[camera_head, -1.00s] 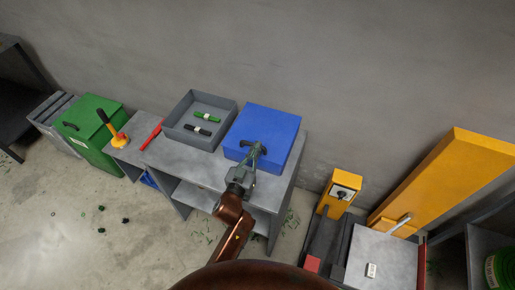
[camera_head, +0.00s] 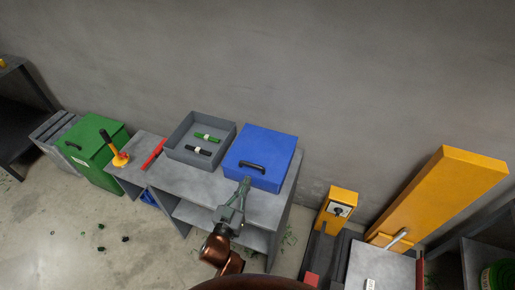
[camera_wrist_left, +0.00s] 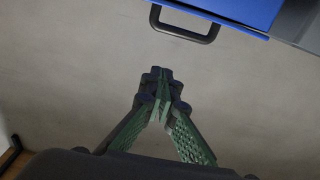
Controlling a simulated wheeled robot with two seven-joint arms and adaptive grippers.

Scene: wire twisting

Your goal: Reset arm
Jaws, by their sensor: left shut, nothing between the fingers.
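My left gripper (camera_head: 243,188) is in front of the blue box's black handle, apart from it, over the grey table (camera_head: 187,179). Its fingers are together and hold nothing. It also shows in the left wrist view (camera_wrist_left: 160,78), with bare grey surface around it and the black handle (camera_wrist_left: 186,28) ahead. The blue box (camera_head: 262,151) is shut and stands at the right of the table. My right gripper is not in view.
A grey tray (camera_head: 170,143) with a green (camera_head: 207,138) and a black bundle (camera_head: 198,151) stands left of the blue box. A red tool (camera_head: 154,154), a yellow-based handle (camera_head: 119,158) and a green box (camera_head: 97,170) are farther left. Yellow machinery (camera_head: 440,196) stands at right.

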